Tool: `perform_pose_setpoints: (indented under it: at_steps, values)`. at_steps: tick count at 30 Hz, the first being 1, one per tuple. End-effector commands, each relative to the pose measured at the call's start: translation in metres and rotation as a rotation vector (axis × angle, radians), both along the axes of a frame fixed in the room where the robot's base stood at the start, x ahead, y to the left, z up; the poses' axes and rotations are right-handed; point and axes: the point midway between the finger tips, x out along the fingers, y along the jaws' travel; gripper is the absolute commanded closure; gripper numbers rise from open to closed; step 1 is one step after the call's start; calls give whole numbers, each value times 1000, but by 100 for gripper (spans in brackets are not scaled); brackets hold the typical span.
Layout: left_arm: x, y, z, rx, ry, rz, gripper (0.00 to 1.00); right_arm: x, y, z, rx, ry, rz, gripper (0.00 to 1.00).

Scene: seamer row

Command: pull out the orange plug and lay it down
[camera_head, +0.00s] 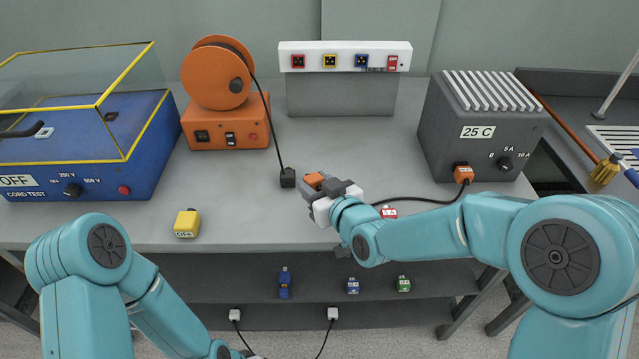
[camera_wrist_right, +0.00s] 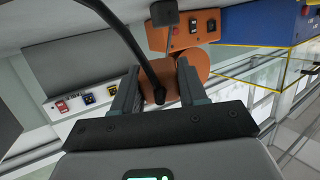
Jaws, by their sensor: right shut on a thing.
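My right gripper (camera_head: 320,186) is shut on a small orange plug (camera_head: 315,179) near the front middle of the bench. In the right wrist view the orange plug (camera_wrist_right: 158,92) sits between the two grey fingers, with a black cord across it. Whether it touches the bench top cannot be told. The grey box marked 25 C (camera_head: 480,120) stands at the right, with an orange connector (camera_head: 463,173) on its front. A black cord runs left from that connector and passes behind my arm.
A black plug (camera_head: 288,177) on the orange reel's (camera_head: 215,75) cord lies just left of the gripper. A yellow plug (camera_head: 187,223), a blue cord tester (camera_head: 90,145) and a red block (camera_head: 388,212) are also on the bench (camera_head: 240,210). Clear bench lies left of centre.

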Motion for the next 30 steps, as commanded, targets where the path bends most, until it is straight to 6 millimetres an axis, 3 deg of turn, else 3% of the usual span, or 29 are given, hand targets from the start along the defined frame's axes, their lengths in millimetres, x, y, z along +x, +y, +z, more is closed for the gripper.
perform_pose_setpoints:
  at_steps: [3,12,26,27,29,30]
  values:
    - [0,0,-10,0,0,0,37,-1,0,-19,0,2,-1,100]
    - [0,0,-22,0,0,0,37,-3,0,-50,0,1,-3,100]
    - [0,0,-24,0,0,0,37,-4,-1,-57,1,0,-4,100]
    - [0,0,-24,0,0,0,37,-4,-1,-57,1,0,-4,52]
    - [0,0,-24,0,0,0,37,-4,-1,-57,1,0,-4,32]
    - [0,0,-24,0,0,0,37,-4,-1,-57,1,0,-4,28]
